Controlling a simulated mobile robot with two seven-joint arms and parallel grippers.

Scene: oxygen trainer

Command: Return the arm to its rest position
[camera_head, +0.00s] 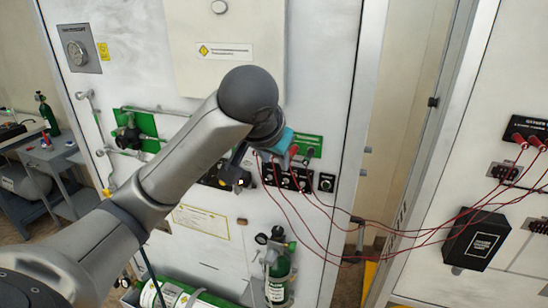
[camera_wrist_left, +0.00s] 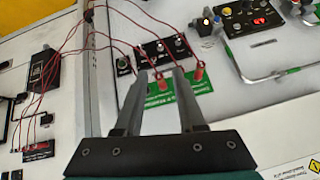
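My left arm (camera_head: 170,175) reaches up from the lower left of the head view to the front of the white cabinet. My left gripper (camera_head: 300,155) is in front of a green label (camera_head: 309,142) by the black socket panel (camera_head: 286,177); the wrist partly hides it. In the left wrist view the two fingers of my gripper (camera_wrist_left: 160,75) stand apart with a clear gap and nothing held. A red plug (camera_wrist_left: 160,86) shows beyond the gap and another red plug (camera_wrist_left: 198,76) just right of the fingers; contact cannot be told. My right gripper is not in view.
Red cables (camera_head: 400,233) hang from the socket panel across to the right cabinet (camera_head: 515,75), near a black box (camera_head: 474,239). A green gas cylinder (camera_head: 279,277) stands below. A grey bench (camera_head: 55,155) is at the left. The upper cabinet front is free of cables.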

